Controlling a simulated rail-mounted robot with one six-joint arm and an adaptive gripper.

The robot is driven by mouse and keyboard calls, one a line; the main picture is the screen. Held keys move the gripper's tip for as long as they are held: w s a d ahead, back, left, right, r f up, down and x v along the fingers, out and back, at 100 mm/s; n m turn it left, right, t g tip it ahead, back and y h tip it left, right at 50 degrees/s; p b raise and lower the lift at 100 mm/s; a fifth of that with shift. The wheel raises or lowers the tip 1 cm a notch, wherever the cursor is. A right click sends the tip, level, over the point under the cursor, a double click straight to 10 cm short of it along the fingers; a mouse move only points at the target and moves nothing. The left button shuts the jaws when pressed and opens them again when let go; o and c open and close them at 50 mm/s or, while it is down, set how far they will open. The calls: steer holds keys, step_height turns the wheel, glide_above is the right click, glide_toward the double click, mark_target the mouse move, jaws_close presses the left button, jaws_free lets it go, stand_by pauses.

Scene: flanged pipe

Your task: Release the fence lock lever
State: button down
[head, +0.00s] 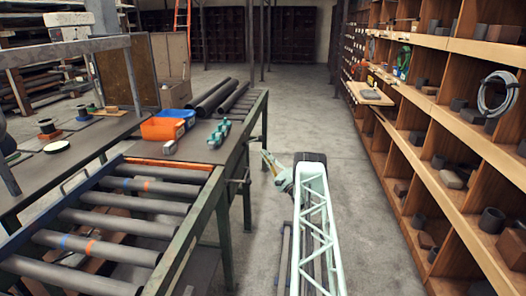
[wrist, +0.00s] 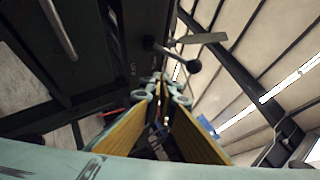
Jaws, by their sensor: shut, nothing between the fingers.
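A dark lever with a round ball knob (wrist: 194,66) shows in the wrist view, just beyond and to the right of my fingertips. Its thin shaft runs up and left to a dark frame. In the head view a small dark handle (head: 238,181) sticks out from the right side of the green bench frame; I cannot tell for certain that it is the same lever. My gripper (head: 266,156) is right of the bench in the head view. In the wrist view my gripper (wrist: 161,84) has its yellow-padded fingers shut and empty. I see no clear contact with the knob.
The roller table (head: 115,205) has an orange bar (head: 165,162) across its far end. Orange (head: 162,128) and blue (head: 178,117) bins and dark pipes (head: 232,96) lie on the bench. Wooden shelves (head: 455,110) stand right. The floor between is mostly clear.

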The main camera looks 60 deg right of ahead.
steer(key=s+a+f+p, duration=0.1)
steer(key=s+a+f, duration=0.1)
steer(key=s+f, duration=0.2)
steer(key=shift+a+f, duration=0.35)
steer(key=shift+f, duration=0.35)
